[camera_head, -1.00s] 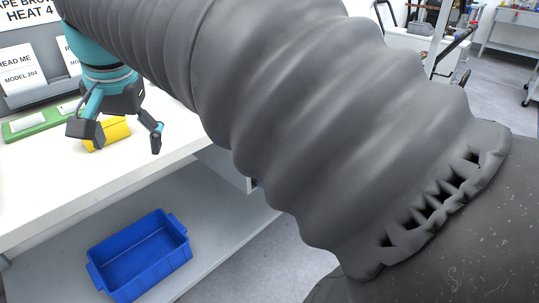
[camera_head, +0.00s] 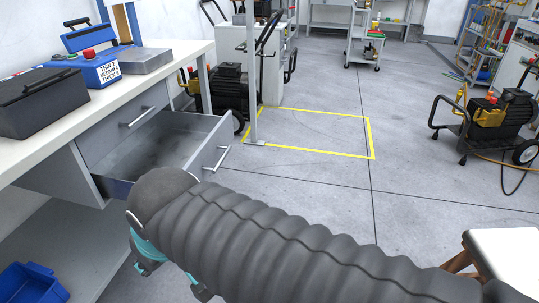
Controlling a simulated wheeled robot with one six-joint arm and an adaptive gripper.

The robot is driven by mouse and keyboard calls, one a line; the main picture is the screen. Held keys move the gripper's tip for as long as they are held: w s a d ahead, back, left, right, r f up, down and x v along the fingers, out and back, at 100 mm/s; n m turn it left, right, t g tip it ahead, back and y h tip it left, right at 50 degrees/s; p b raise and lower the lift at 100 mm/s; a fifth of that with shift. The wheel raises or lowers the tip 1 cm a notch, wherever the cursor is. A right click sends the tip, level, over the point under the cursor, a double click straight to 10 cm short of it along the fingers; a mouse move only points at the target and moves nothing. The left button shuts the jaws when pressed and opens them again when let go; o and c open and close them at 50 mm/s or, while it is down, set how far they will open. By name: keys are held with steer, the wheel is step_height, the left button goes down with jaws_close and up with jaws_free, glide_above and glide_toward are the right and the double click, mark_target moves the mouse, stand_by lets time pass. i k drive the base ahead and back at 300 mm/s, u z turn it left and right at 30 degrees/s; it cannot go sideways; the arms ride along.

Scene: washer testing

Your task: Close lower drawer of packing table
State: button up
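The grey packing table's lower drawer (camera_head: 203,152) is pulled out and looks empty inside. Its front with a bar handle (camera_head: 216,158) faces the open floor on the right. The upper drawer (camera_head: 124,122) above it is shut. My gripper (camera_head: 172,280) is low in the picture, in front of and below the open drawer, apart from the drawer front. Only teal and dark parts of it show under my grey sleeved arm. The sleeve hides most of it, so its opening cannot be told. My arm also covers the drawer's near bottom corner.
The white tabletop (camera_head: 140,80) holds a black box (camera_head: 42,100) and a blue device (camera_head: 90,70). A blue bin (camera_head: 32,284) sits on the lower shelf. Floor right of the drawer is clear around a yellow-marked square (camera_head: 310,133); a stool (camera_head: 503,262) stands at lower right.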

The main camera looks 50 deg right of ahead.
mark_target(198, 144)
steer(key=z, duration=0.9)
steer(key=i, duration=0.8)
steer(key=z, duration=0.3)
